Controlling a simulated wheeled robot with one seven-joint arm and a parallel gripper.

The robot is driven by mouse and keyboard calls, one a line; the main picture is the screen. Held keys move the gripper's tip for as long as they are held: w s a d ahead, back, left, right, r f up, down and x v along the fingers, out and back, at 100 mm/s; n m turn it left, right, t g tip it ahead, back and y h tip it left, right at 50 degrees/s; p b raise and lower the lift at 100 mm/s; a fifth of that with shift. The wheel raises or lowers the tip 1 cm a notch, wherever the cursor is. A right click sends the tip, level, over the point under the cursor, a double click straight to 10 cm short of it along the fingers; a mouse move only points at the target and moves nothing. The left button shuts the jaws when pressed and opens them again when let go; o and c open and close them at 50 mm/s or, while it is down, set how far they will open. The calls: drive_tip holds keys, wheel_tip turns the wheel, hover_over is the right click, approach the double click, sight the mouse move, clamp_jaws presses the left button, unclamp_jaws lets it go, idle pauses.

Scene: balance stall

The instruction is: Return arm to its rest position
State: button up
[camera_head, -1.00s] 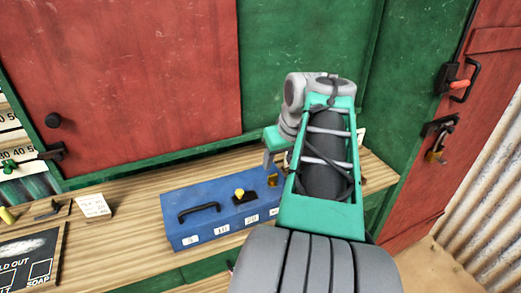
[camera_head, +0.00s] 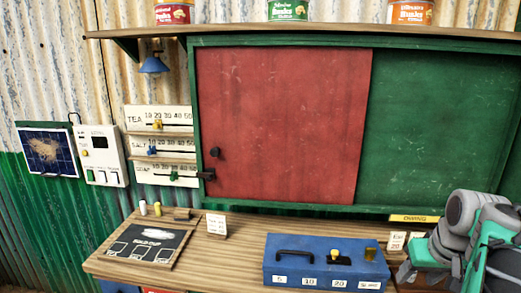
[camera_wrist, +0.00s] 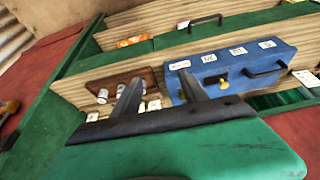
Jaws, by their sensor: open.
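My arm (camera_head: 480,240), teal and grey, is folded at the lower right edge of the head view, beside the counter. The fingers cannot be made out there. In the wrist view my gripper (camera_wrist: 160,75) shows two dark fingers spread apart with nothing held between them. Beyond the fingers are the blue cash box (camera_wrist: 240,70) and a brown wooden board (camera_wrist: 120,85) with small pale cylinders. The fingers overlap these in the picture; I see no clear contact. The blue box (camera_head: 325,262) also stands shut on the counter in the head view.
The wooden counter (camera_head: 235,250) carries a black slate (camera_head: 150,243) and small cards. A red sliding door (camera_head: 285,125) and green panel (camera_head: 440,130) rise behind. Slider scales (camera_head: 158,145) and a white switch box (camera_head: 101,155) hang at left. Cans (camera_head: 288,10) line the upper shelf.

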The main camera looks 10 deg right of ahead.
drive_tip(key=s+a+f+m+g, duration=0.2)
drive_tip(key=s+a+f+m, duration=0.25)
drive_tip(key=f, duration=0.65)
drive_tip(key=w+a+n+y+p, duration=0.1)
drive_tip(key=w+a+n, duration=0.2)
drive_tip(key=a, duration=1.9)
drive_tip(key=r+n, duration=0.1)
drive_tip(key=n, duration=0.4)
drive_tip(key=shift+a+t+p, duration=0.2)
drive_tip(key=shift+t+p, duration=0.1)
drive_tip(key=shift+t, duration=0.1)
drive_tip(key=shift+c, duration=0.2)
